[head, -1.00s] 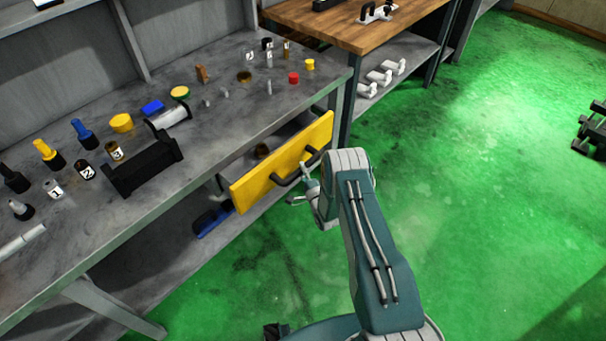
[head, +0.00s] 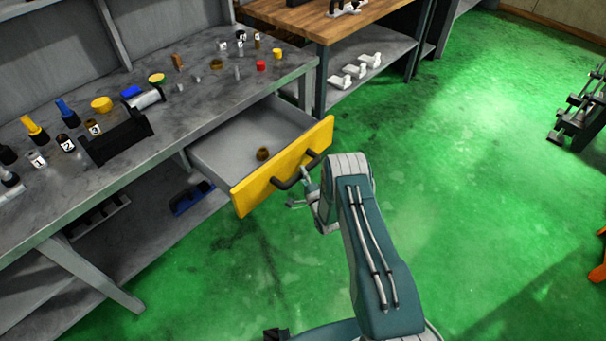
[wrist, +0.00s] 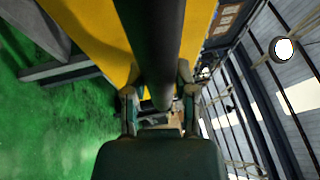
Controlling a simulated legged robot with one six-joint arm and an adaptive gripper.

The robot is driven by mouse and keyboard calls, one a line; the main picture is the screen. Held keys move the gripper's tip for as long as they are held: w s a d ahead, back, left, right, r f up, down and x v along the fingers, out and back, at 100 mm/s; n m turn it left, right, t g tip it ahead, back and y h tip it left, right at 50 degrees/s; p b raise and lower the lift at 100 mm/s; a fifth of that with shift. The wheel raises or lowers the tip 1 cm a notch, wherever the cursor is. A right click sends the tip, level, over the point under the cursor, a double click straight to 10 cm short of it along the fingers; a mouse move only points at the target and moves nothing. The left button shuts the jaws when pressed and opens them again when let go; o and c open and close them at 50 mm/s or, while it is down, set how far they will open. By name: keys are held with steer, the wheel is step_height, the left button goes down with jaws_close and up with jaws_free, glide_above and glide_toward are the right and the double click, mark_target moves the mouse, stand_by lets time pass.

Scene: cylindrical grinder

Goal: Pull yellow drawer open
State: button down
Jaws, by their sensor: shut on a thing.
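The yellow drawer front (head: 285,165) stands well out from the grey workbench, and the drawer's grey inside (head: 240,143) shows. A small brown round object (head: 262,154) lies in the drawer near the front. A dark bar handle (head: 297,172) is fixed across the yellow front. The fingertips are partly hidden in the head view.
The grey workbench top (head: 190,110) carries bottles, caps and a black holder (head: 115,137). A wooden table (head: 310,20) stands behind it. A blue item (head: 190,198) sits on the lower shelf.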

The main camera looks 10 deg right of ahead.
steer(key=shift+s+d+f, duration=0.15)
steer(key=shift+s+f, duration=0.2)
steer(key=shift+s, duration=0.05)
steer(key=shift+c, duration=2)
jaws_free()
steer(key=shift+w+r, duration=0.1)
steer(key=shift+w, duration=0.05)
steer(key=v, duration=1.2)
